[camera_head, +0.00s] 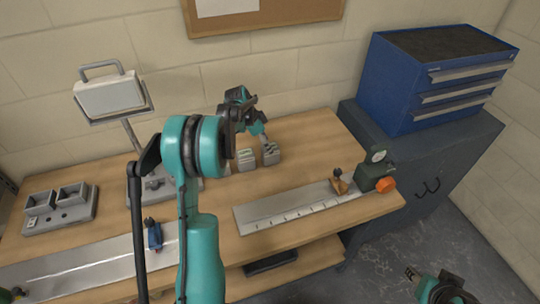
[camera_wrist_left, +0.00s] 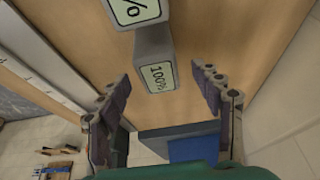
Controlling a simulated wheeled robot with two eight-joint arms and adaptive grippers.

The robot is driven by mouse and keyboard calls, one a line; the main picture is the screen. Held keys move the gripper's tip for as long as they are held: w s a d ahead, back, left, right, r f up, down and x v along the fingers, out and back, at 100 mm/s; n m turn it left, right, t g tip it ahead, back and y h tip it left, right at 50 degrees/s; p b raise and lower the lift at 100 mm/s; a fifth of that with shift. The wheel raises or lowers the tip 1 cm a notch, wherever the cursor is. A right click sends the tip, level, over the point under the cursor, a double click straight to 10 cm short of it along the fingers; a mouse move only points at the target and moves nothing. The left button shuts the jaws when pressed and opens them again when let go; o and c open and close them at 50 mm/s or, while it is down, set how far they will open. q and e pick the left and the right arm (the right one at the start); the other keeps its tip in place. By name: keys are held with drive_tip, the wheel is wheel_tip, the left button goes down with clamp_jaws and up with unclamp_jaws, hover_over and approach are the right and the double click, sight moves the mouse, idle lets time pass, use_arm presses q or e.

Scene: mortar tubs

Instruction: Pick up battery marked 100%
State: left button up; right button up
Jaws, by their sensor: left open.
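The grey battery marked 100% (camera_wrist_left: 157,76) stands upright on the wooden bench, its label readable in the left wrist view. In the head view it appears to be the right one of two small grey batteries (camera_head: 271,154), partly covered by my gripper. My left gripper (camera_head: 257,132) is open just above and behind it. In the left wrist view its fingers (camera_wrist_left: 160,82) lie to either side of the battery, apart from it. A second battery (camera_wrist_left: 133,10) stands close by; only "%" shows there. It also shows in the head view (camera_head: 246,160). My right gripper (camera_head: 413,274) is off the bench at lower right.
A charger with two empty-looking bays (camera_head: 62,207) and a lamp-like device (camera_head: 112,95) stand at left. A metal ruler plate (camera_head: 285,212) with a green gauge (camera_head: 372,172) lies in front of the batteries. A blue drawer cabinet (camera_head: 400,90) stands at right.

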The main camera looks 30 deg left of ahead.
use_arm(q)
drive_tip(key=x, duration=0.3)
drive_tip(key=shift+d+f+b, duration=0.1)
drive_tip(key=shift+f+b, duration=0.05)
drive_tip(key=shift+b, duration=0.2)
clamp_jaws()
